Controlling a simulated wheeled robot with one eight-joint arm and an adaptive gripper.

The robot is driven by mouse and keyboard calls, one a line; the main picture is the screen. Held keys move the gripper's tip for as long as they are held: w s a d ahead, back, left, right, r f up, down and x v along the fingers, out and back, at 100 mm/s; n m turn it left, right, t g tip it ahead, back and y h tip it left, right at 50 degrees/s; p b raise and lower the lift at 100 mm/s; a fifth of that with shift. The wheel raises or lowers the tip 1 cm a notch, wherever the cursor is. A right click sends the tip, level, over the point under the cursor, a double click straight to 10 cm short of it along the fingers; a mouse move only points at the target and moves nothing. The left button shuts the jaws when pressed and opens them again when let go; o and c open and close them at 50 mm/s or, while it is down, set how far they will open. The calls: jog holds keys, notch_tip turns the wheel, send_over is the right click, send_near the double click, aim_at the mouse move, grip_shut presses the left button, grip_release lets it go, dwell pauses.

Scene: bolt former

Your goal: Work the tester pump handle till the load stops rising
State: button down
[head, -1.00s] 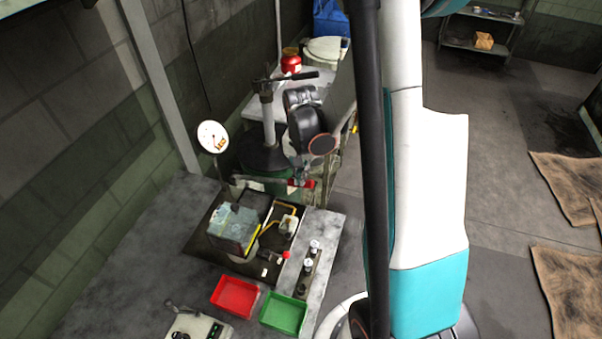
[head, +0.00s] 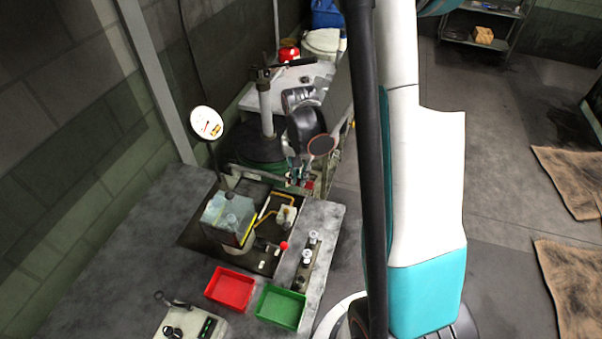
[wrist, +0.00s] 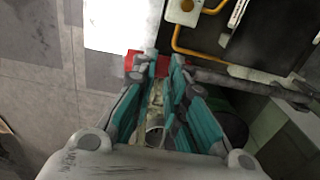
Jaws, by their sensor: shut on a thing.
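The pump handle is a dark bar with a red grip at the back of the tester. In the wrist view its bar (wrist: 235,82) runs rightward from the red grip (wrist: 135,62). My gripper (head: 302,178) is shut on the red grip, which it mostly hides in the head view; its fingers also show in the wrist view (wrist: 163,68). In the head view the handle slopes down toward my gripper. The tester (head: 229,217) has a clear guard and yellow pipes. Its round white dial gauge (head: 206,122) stands behind on a post; the needle reading is too small to tell.
A red tray (head: 229,289) and a green tray (head: 281,307) lie at the bench front. A control box (head: 190,322) stands at lower left. A dark machine with an upright post (head: 265,110) is behind the tester. Open floor lies to the right.

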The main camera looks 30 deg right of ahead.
aim_at(299, 179)
jog(key=shift+w+a+f+b, duration=0.1)
jog(key=shift+a+f+b, duration=0.05)
jog(key=shift+f+b, duration=0.6)
jog(key=shift+w+a+f+b, duration=0.1)
jog(key=shift+f+b, duration=0.4)
jog(key=shift+f, duration=0.4)
jog(key=shift+r, duration=0.1)
notch_tip(299, 179, up, 10)
jog(key=p, duration=0.6)
jog(key=shift+d+r+p, duration=0.1)
jog(key=shift+p, duration=0.3)
jog(key=shift+s+r, duration=0.1)
jog(key=shift+r, duration=0.45)
